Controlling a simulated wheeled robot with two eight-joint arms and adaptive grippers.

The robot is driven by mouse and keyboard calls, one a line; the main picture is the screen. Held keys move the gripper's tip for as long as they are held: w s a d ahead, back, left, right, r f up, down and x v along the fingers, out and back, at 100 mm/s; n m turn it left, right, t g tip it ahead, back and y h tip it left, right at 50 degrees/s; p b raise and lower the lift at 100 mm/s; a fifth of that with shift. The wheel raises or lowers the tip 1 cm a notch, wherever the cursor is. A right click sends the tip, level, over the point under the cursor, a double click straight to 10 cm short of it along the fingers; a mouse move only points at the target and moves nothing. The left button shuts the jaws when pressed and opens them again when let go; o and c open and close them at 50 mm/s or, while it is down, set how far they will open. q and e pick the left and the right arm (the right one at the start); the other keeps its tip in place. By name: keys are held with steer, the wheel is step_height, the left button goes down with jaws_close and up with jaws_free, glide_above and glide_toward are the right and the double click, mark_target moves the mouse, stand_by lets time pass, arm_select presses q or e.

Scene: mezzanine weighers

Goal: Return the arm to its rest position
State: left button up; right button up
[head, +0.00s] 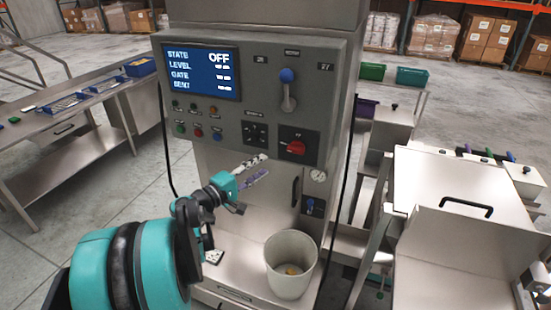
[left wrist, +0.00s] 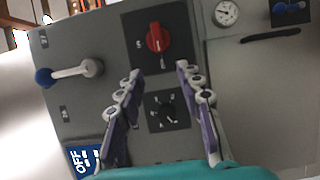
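My left arm reaches in from the lower left in the head view. Its gripper (head: 264,169) is in front of the grey machine, near the lower edge of its control panel (head: 225,118). In the left wrist view the two fingers of the gripper (left wrist: 157,72) stand apart with nothing between them, facing the panel. The red knob (left wrist: 158,38) and a black dial (left wrist: 168,112) show beyond and between the fingers. I cannot tell the exact gap to the panel. My right gripper is in neither view.
The screen (head: 201,71) reads STATE OFF. A blue-tipped lever (head: 288,90) sticks out of the panel. A whitish bucket (head: 291,266) with small yellowish bits stands on the shelf below. Steel tables (head: 68,122) stand left, and a steel cabinet (head: 465,240) stands right.

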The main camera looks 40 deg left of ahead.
arm_select(q)
steer(key=s+d+f+m+g+b, duration=0.1)
steer(key=d+f+m+g+b, duration=0.2)
steer(key=d, duration=0.4)
steer(key=s+d+f+m+g+h, duration=0.1)
steer(key=s+d+f+m+g, duration=0.1)
steer(key=d+f, duration=0.45)
steer(key=s+d+f+m+g+b, duration=0.1)
steer(key=d+f+m+g+b, duration=0.15)
steer(key=d, duration=0.65)
steer(key=s+d+f+m+g+y+b, duration=0.3)
steer(key=s+f+m, duration=0.6)
steer(key=s, duration=0.3)
steer(key=shift+d+y, duration=0.3)
steer(key=shift+y, duration=0.1)
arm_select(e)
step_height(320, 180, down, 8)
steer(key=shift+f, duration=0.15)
arm_select(q)
steer(key=shift+s, duration=0.1)
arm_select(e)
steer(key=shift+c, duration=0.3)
